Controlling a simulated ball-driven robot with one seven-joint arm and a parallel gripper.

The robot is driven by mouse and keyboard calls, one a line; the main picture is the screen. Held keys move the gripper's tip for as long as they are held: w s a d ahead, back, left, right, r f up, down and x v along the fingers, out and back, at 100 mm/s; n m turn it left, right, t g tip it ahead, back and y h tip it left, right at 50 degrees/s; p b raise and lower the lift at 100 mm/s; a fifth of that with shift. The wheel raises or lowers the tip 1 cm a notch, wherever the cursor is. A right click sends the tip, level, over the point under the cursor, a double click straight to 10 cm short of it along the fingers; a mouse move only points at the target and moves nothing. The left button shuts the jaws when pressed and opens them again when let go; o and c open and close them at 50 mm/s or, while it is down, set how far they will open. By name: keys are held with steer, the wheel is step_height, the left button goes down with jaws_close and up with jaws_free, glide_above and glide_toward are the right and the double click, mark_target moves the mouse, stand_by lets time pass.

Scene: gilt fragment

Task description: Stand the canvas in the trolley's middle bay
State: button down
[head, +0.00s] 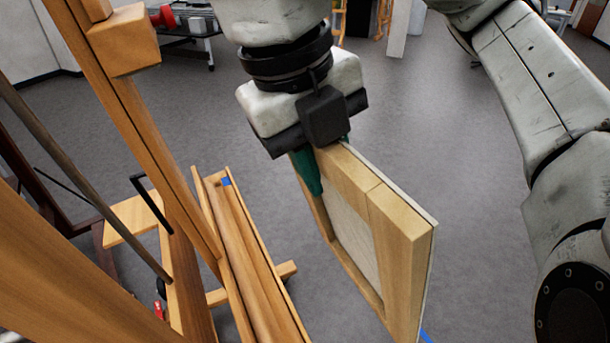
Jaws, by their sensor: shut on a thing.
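The canvas (400,235) hangs from my gripper (325,160), upright and a little tilted, with its bare wooden stretcher frame and pale cloth back facing left. The green fingers are shut on its top bar near the far upper corner. The canvas is held in the air to the right of a wooden easel, and its bottom edge runs out of the picture. No trolley with bays can be made out in this view.
The wooden easel (150,110) fills the left side, with a long grooved ledge (245,250) bearing a small blue mark. A table (190,25) with a red object stands at the back left. Grey floor (430,130) is clear behind and right of the canvas.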

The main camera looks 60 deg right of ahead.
steer(key=s+d+b, duration=0.3)
steer(key=s+d, duration=0.3)
steer(key=d, duration=0.3)
steer(key=shift+s+b, duration=0.3)
steer(key=shift+b, duration=0.1)
stand_by(0.4)
steer(key=shift+d, duration=0.1)
stand_by(0.5)
